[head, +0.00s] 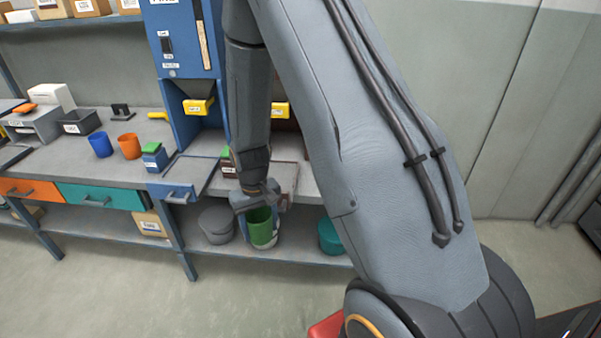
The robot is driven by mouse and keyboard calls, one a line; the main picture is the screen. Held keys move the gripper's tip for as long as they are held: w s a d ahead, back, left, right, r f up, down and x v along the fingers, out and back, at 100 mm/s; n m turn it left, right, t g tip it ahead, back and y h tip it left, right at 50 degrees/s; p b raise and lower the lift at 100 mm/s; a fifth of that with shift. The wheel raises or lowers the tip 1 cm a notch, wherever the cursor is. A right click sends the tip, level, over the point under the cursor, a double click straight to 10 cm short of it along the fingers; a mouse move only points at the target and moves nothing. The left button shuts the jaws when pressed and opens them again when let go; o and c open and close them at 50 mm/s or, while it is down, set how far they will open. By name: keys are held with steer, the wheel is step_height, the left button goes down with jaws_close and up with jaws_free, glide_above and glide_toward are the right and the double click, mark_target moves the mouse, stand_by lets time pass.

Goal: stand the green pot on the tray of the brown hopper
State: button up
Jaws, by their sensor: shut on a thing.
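The green pot (263,230) hangs upright in my gripper (259,203), which is shut on it near the rim. In the head view the pot shows in front of the bench's front edge, against the lower shelf. The brown hopper is mostly hidden behind my arm; a yellow handle (280,109) shows on it. Its tray (284,176) lies on the bench top behind and above my gripper in the picture, partly covered by my arm. I see nothing standing on the visible part of the tray.
The blue hopper (183,40) stands left of the brown one, with its own tray (193,172). A blue cup (100,145) and an orange cup (130,147) stand further left. A grey bin (216,225) and a teal tub (330,238) sit on the lower shelf.

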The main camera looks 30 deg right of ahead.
steer(key=f, duration=0.1)
steer(key=b, duration=0.1)
steer(key=d+f+b, duration=0.1)
steer(key=shift+w+f, duration=0.3)
steer(key=shift+w, duration=0.1)
steer(key=s+d+r+m, duration=0.3)
steer(key=d+r+m, duration=0.3)
steer(key=m, duration=0.4)
steer(key=s+d+r+m, duration=0.4)
steer(key=d+r+m, duration=0.2)
steer(key=r+m, duration=0.2)
steer(key=m, duration=0.2)
steer(key=shift+s+d+r+m, duration=0.2)
steer(key=shift+d+r+m, duration=0.05)
steer(key=shift+d+m, duration=0.1)
